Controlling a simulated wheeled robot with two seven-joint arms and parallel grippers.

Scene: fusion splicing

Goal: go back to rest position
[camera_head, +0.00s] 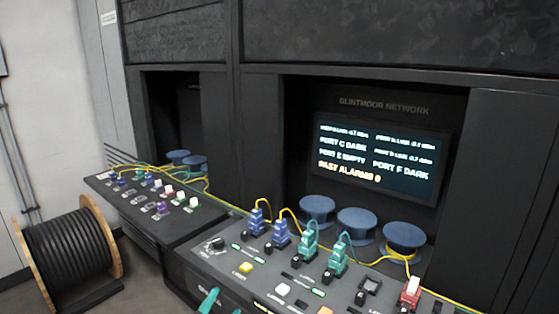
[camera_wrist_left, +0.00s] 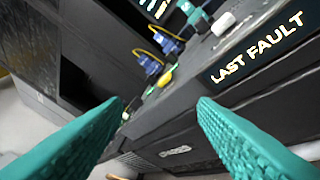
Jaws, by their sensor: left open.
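My left gripper (camera_head: 222,302) shows only as teal fingertips at the bottom edge of the head view, in front of the console's front face. In the left wrist view its two teal fingers (camera_wrist_left: 160,103) are spread apart with nothing between them. The console (camera_head: 262,281) has blue plugs (camera_head: 281,234) and green plugs (camera_head: 308,245) standing in its top, with yellow and green cables. A red plug (camera_head: 410,292) stands at the right. My right gripper is in neither view.
A lit screen (camera_head: 378,160) is set in the dark cabinet behind several blue spools (camera_head: 357,224). A second panel (camera_head: 137,212) with small connectors lies at the left. A black cable reel (camera_head: 70,255) stands on the floor at far left. The console edge is close to my left fingers.

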